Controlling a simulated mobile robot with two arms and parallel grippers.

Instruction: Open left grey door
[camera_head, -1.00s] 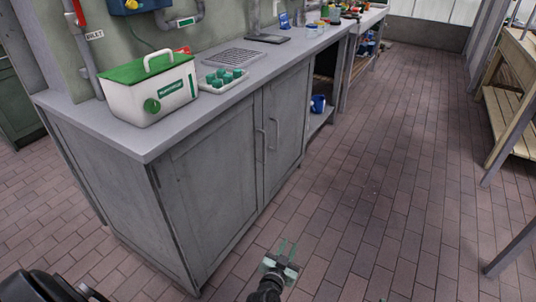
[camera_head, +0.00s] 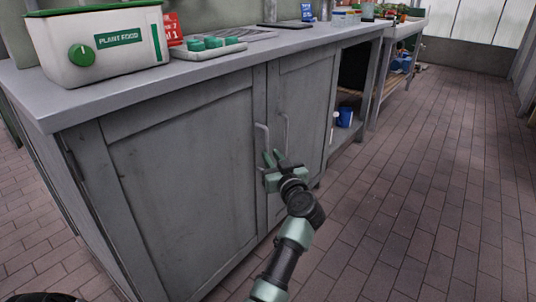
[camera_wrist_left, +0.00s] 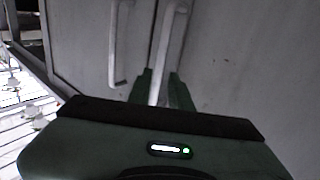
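The left grey door (camera_head: 185,175) is a panelled cabinet door under the counter, and it is shut. Its pale bar handle (camera_head: 261,138) stands upright near its right edge. The right door (camera_head: 303,115) is shut, with its own handle (camera_head: 286,130) close by. My left gripper (camera_head: 273,157) is at the lower part of the left door's handle. In the left wrist view, that handle (camera_wrist_left: 170,40) runs down between my open fingers (camera_wrist_left: 160,88); I cannot tell whether they touch it. The other handle (camera_wrist_left: 115,50) is outside the fingers. My right gripper is out of view.
The grey counter (camera_head: 190,68) holds a white and green plant food box (camera_head: 97,47) and a tray of green pots (camera_head: 213,45). An open shelf with a blue mug (camera_head: 345,117) is right of the doors. The brick floor (camera_head: 420,180) is clear at right.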

